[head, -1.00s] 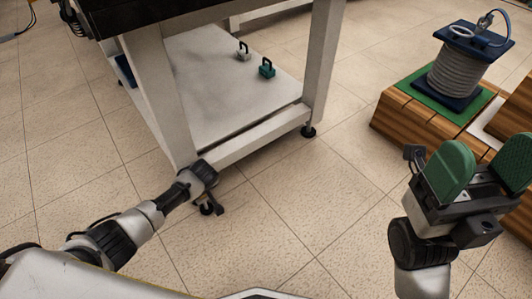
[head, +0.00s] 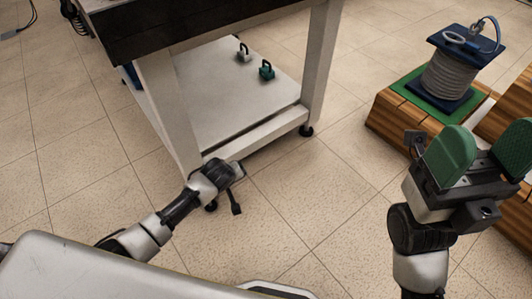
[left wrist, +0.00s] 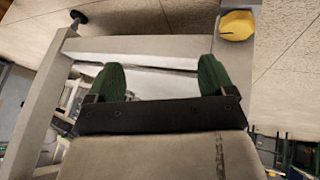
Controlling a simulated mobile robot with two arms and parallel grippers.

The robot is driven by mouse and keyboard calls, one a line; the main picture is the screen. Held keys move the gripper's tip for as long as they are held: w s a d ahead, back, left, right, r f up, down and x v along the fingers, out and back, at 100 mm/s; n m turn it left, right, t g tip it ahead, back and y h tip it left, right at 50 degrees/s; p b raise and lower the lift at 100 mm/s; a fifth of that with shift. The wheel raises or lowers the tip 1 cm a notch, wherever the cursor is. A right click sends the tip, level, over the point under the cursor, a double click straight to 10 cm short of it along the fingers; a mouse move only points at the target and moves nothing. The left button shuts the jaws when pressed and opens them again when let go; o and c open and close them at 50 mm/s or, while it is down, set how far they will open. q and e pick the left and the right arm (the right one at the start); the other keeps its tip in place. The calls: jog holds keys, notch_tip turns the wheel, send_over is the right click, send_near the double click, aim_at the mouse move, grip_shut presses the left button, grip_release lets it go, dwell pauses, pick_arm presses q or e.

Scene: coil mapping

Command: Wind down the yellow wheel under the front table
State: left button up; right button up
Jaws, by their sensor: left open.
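The yellow wheel (left wrist: 237,25) shows at the top right of the left wrist view, at the end of a pale table leg. It does not show in the head view. The front table (head: 318,70) has pale legs, a dark top and a low shelf. My left gripper (left wrist: 158,78) is open and empty, with green fingers apart; the wheel is ahead and to the right of it in that view. In the head view my left wrist (head: 212,178) is by the near leg's foot and its fingers are hidden. My right gripper (head: 484,152) is open and empty.
A grey cable spool (head: 450,75) stands on a green mat (head: 408,88) on wooden blocks (head: 388,115) at the right. Two small padlock-like objects, grey (head: 243,53) and teal (head: 266,69), sit on the table's low shelf. Tiled floor between is clear.

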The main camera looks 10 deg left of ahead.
pick_arm(q)
jog(key=d+r+m+t+h, duration=0.5)
jog(key=d+r, duration=0.6)
jog(key=r, duration=0.3)
jog(key=shift+s+d+r+m+t+h+p, duration=0.35)
jog(key=shift+t+h, duration=0.55)
jog(key=shift+t, duration=0.3)
jog(key=shift+w+a+f, duration=0.1)
